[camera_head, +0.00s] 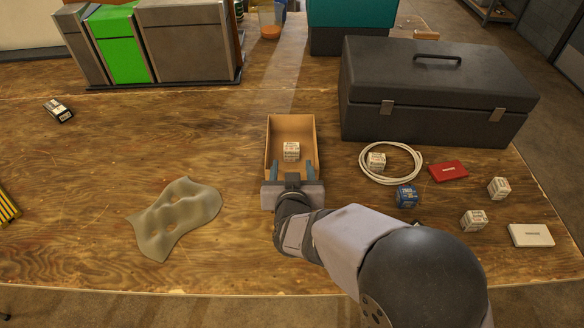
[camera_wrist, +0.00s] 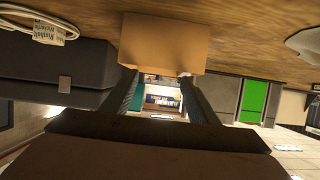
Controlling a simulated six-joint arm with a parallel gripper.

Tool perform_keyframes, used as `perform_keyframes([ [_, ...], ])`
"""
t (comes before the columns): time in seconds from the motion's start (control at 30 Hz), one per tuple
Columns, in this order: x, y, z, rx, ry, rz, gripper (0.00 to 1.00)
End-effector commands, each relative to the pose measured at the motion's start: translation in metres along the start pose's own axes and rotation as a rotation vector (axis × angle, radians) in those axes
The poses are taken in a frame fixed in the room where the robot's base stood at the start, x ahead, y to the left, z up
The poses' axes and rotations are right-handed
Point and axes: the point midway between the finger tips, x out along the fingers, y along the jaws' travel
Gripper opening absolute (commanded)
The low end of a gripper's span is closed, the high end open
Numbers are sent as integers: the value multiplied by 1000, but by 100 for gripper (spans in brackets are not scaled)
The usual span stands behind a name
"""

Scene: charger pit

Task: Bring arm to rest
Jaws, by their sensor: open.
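My gripper (camera_head: 291,172) is open and empty at the near end of a brown open-topped box (camera_head: 291,122). Its two blue-grey fingers point away from me, one at each side of the box's near part. I cannot tell how high above the box they are. A small white printed cube (camera_head: 291,151) sits inside the box, just beyond the fingertips. The wrist view is upside down and shows the two fingers (camera_wrist: 160,78) apart, with nothing between them, and the box's outer wall (camera_wrist: 162,42) beyond them.
A dark toolbox (camera_head: 435,97) stands right of the box. A white cable coil (camera_head: 364,164), a blue cube (camera_head: 407,196), a red case (camera_head: 448,171) and white cubes lie in front of it. A grey-beige cloth (camera_head: 176,216) lies on the left.

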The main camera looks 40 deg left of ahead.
Motion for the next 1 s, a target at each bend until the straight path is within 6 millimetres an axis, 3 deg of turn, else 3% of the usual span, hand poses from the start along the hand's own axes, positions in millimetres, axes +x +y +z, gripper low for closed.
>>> perform_keyframes([
  [0.37, 0, 4, -4, -12, -24, -11, 54],
  [0.57, -3, 19, -13, -63, -123, -54, 54],
  [0.67, -8, 46, -9, -79, -209, -67, 54],
  [0.77, -23, 98, 12, -46, -323, -43, 54],
  [0.9, -67, 171, 46, 19, -517, -12, 54],
  [1.0, -107, 209, 71, 70, -648, 5, 54],
])
